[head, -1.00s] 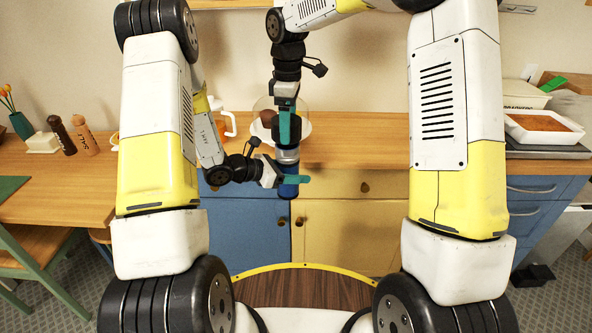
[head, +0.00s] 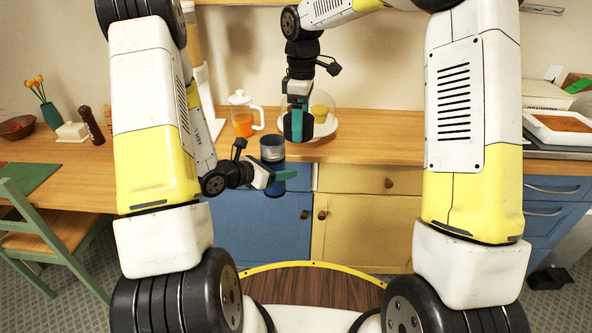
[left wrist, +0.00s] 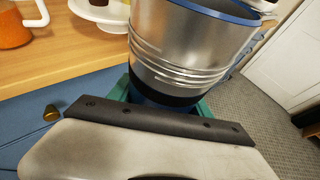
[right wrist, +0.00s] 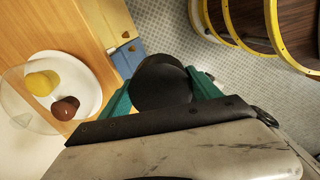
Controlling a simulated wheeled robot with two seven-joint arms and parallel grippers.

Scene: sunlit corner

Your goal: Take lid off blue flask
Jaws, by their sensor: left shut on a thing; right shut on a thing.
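The blue flask (head: 272,150) is upright in front of the counter, with a silver upper part and an open top. Its silver neck and blue rim also show in the left wrist view (left wrist: 185,50). My left gripper (head: 279,179) is shut on its blue body. My right gripper (head: 297,122) is shut on the black lid (right wrist: 162,82), which is off the flask. The lid is above and to the right of the flask's mouth in the head view, with clear space between them. The teal fingers partly cover the lid there.
A plate (right wrist: 88,82) with yellow and brown items and a clear dome stands on the wooden counter (head: 370,150) behind the right gripper. A jug with orange contents (head: 242,122) stands left of it. Blue and yellow cabinets are below.

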